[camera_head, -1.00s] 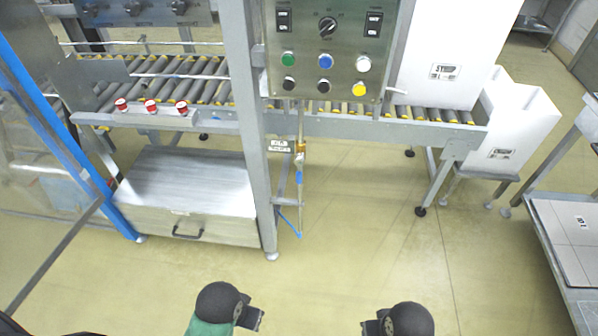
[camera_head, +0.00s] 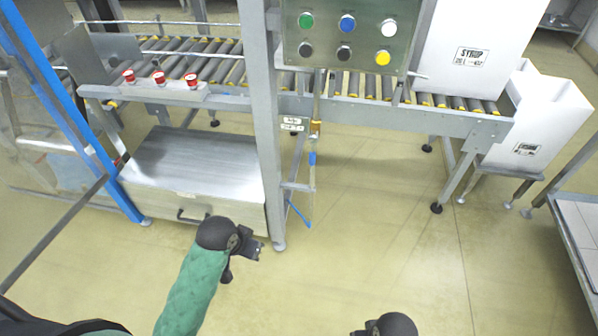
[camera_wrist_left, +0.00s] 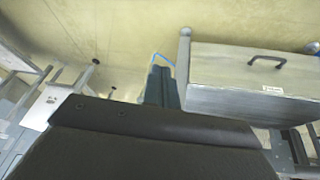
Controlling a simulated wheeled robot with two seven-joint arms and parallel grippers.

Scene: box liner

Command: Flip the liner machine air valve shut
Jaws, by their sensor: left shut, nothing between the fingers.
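The air valve (camera_head: 315,128) is a small brass fitting on a thin vertical pipe beside the machine's grey post. A blue piece (camera_head: 312,158), seemingly its lever, lies upright in line with the pipe just below the brass. My left gripper (camera_head: 254,252) is shut and empty, below and left of the valve, in front of the steel box and apart from the pipe. Its dark fingers (camera_wrist_left: 161,82) also show in the left wrist view; the valve cannot be made out there. My right gripper (camera_head: 358,332) is cut off at the bottom edge, so its jaws are unclear.
The grey post (camera_head: 262,130) stands just left of the valve. A blue hose (camera_head: 298,213) hangs low by the pipe. A small label plate (camera_head: 294,124) sits beside the valve. The control panel (camera_head: 345,40) and roller conveyor (camera_head: 435,112) are above. Floor right of the pipe is clear.

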